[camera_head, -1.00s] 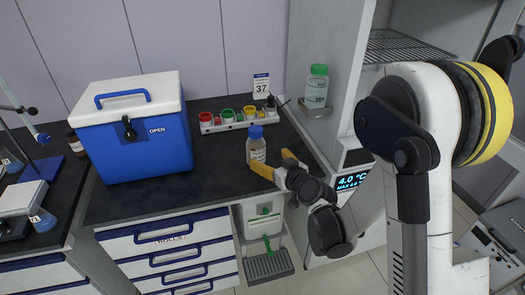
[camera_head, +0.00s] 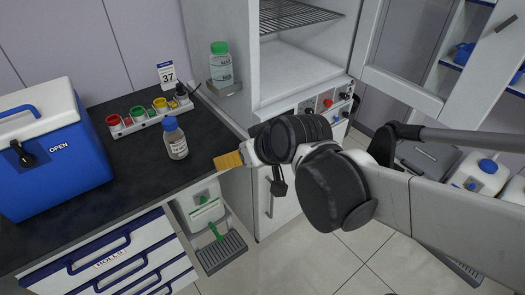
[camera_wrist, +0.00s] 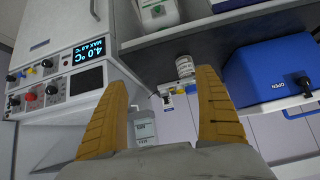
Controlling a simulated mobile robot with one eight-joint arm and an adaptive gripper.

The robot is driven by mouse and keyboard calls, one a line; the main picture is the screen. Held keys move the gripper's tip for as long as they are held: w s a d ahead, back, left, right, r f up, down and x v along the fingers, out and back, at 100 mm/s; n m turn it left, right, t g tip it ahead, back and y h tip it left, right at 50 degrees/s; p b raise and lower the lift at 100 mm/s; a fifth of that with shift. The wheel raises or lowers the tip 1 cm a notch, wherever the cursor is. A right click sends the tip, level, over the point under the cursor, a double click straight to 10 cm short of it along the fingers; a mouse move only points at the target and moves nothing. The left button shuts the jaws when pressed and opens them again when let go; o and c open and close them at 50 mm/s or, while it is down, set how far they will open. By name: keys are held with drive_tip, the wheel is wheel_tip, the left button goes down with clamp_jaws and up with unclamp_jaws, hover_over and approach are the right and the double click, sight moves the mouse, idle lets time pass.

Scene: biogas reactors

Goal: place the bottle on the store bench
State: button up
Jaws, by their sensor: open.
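The blue-capped bottle (camera_head: 175,139), clear with a white label, stands upright on the dark bench top (camera_head: 135,178), near its right end. It also shows upside down in the wrist view (camera_wrist: 185,67), beyond the fingertips. My gripper (camera_head: 229,160) has yellow fingers and is just right of the bench's edge, apart from the bottle. In the wrist view my gripper (camera_wrist: 165,78) has its two fingers spread with nothing held between them. Which bench is the store bench cannot be told from any label.
A blue cooler box (camera_head: 55,150) stands left on the bench. A rack of coloured caps (camera_head: 140,118) and a "37" sign (camera_head: 167,75) are behind the bottle. A green-capped bottle (camera_head: 221,67) sits on a small shelf beside an open white cabinet (camera_head: 295,80).

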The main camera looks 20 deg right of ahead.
drive_tip(key=s+d+m+g+h, duration=0.1)
drive_tip(key=s+d, duration=0.4)
drive_tip(key=s, duration=0.5)
drive_tip(key=shift+s+d+f+m+g+h, duration=0.3)
drive_tip(key=shift+s+d+f+m+h, duration=0.1)
drive_tip(key=shift+m+h, duration=0.25)
